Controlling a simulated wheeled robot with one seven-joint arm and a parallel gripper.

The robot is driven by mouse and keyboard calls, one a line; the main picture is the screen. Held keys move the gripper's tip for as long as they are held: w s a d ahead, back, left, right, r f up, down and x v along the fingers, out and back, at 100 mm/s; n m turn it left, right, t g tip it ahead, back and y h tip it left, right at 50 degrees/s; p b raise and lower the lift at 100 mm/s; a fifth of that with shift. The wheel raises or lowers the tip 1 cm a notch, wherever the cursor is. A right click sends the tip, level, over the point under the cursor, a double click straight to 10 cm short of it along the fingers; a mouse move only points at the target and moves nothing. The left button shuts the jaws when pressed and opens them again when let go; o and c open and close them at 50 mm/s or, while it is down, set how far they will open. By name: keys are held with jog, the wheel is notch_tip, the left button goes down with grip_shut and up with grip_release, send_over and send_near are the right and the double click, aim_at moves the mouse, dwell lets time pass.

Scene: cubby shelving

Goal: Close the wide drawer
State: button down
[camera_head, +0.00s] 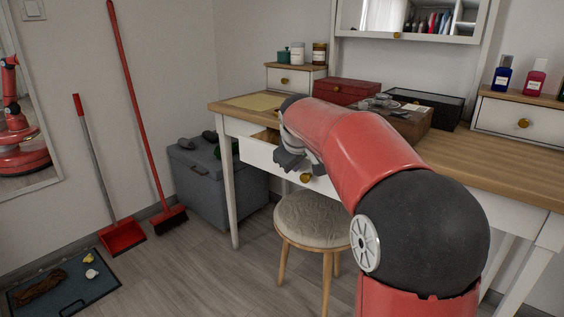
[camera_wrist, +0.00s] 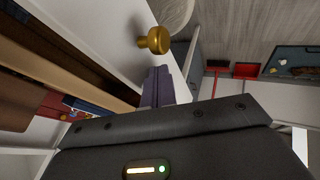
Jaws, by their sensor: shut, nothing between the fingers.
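The wide drawer (camera_head: 258,154) is a white drawer under the wooden tabletop, and it stands partly open. Its brass knob (camera_head: 306,178) shows just below my gripper (camera_head: 290,162). In the wrist view the white drawer front (camera_wrist: 105,28) crosses the upper left, with the knob (camera_wrist: 155,40) on it. My gripper (camera_wrist: 157,85) is shut and empty, with its fingertips close to the drawer front, beside the knob. I cannot tell whether they touch the front. My arm hides the right part of the drawer in the head view.
A round padded stool (camera_head: 312,218) stands below the drawer. A grey bin (camera_head: 215,185) stands at the left under the desk (camera_head: 500,165). A red box (camera_head: 347,91) and a black tray (camera_head: 436,101) are on top.

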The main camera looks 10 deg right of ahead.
jog(key=w+d+p, duration=0.1)
jog(key=d, duration=0.1)
jog(key=w+d+p, duration=0.2)
jog(key=d, duration=0.1)
jog(key=w+d+p, duration=0.1)
jog(key=w+d, duration=0.1)
jog(key=shift+w+d, duration=0.2)
jog(key=shift+d, duration=0.05)
jog(key=shift+a, duration=0.1)
